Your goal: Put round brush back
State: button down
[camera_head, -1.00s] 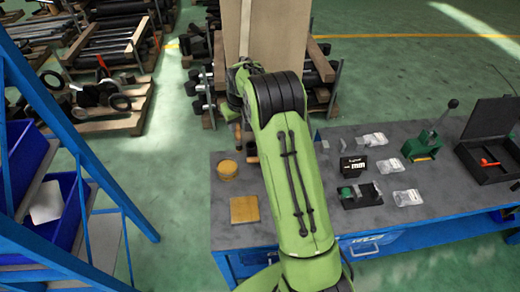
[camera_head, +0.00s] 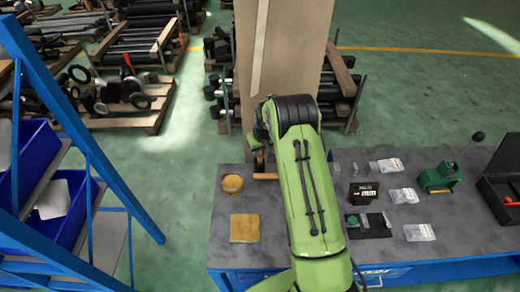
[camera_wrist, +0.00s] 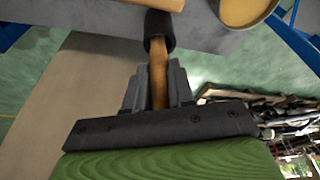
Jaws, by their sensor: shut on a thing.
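My gripper (camera_wrist: 158,82) is shut on the wooden handle of the round brush (camera_wrist: 158,72) in the wrist view. The brush's dark, round end (camera_wrist: 159,28) points away from the gripper, toward the grey table top. In the head view the gripper and most of the brush are hidden by my green arm, at the table's far left edge. A light wooden cylinder (camera_wrist: 150,4) shows just beyond the dark end. It lies on the table in the head view (camera_head: 265,177). I cannot tell whether the brush touches it.
On the grey table (camera_head: 222,211) stand a round yellow tin (camera_head: 232,184) and a flat yellow block (camera_head: 244,228). Small bags, a black box (camera_head: 363,194) and a green tool (camera_head: 439,178) lie right of my arm. A tall tan board (camera_head: 290,50) rises behind the table. A blue rack (camera_head: 95,150) stands left.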

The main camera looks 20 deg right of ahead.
jog(key=shift+a, duration=0.15)
jog(key=shift+f+b, duration=0.2)
jog(key=shift+b, duration=0.15)
jog(key=c, duration=1)
grip_release()
jog(key=shift+r, duration=0.1)
jog(key=shift+o, duration=0.2)
